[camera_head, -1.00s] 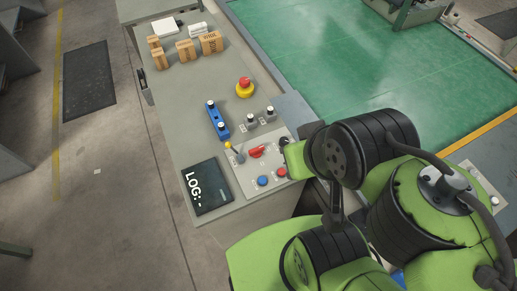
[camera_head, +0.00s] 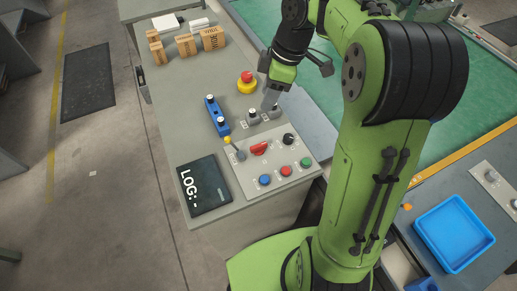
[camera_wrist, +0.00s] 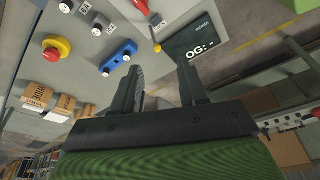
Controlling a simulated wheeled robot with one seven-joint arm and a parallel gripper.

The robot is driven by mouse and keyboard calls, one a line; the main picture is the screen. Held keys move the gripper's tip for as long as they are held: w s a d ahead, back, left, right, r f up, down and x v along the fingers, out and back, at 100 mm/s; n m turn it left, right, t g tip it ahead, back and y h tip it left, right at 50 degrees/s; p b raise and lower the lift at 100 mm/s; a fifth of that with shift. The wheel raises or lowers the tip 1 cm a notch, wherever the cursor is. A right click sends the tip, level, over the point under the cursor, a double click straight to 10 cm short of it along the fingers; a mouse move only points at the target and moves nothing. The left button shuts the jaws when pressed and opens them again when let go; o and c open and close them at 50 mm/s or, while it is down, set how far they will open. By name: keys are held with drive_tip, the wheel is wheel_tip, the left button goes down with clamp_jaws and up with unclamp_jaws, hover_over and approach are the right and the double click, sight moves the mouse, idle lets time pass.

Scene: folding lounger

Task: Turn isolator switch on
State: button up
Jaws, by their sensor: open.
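A red rotary handle (camera_head: 259,148), which looks like the isolator switch, sits on the light control panel (camera_head: 243,180). It also shows partly at the top of the wrist view (camera_wrist: 142,6). I cannot read whether it is on or off. My gripper (camera_head: 269,102) hangs above the bench beside two grey knobbed posts, beyond the red handle. In the wrist view my gripper (camera_wrist: 160,76) has its two dark fingers apart with nothing between them.
A yellow-tipped lever (camera_head: 228,140), a black knob (camera_head: 288,139) and several coloured buttons share the panel. Nearby are a LOG screen (camera_head: 204,186), a blue block (camera_head: 217,116), an emergency stop (camera_head: 247,82) and grey posts (camera_head: 252,115). Boxes (camera_head: 187,45) stand at the back.

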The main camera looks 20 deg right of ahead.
sight(257, 146)
drive_tip(key=w+d+f+n+g+y+b, duration=0.1)
drive_tip(key=w+d+f+n, duration=0.15)
drive_tip(key=f, duration=0.35)
drive_tip(key=w+d+f+n+g+y+b, duration=0.1)
drive_tip(key=w+d+f+n+b, duration=0.15)
drive_tip(key=f, duration=0.35)
drive_tip(key=shift+n+h, duration=0.3)
drive_tip(key=b+x, duration=0.1)
drive_tip(key=x, duration=0.4)
drive_tip(key=b+x, duration=0.1)
drive_tip(key=x, duration=0.4)
drive_tip(key=b+x, duration=0.2)
drive_tip(key=x, duration=0.3)
drive_tip(key=shift+w+a, duration=0.35)
drive_tip(key=shift+w, duration=0.05)
clamp_jaws()
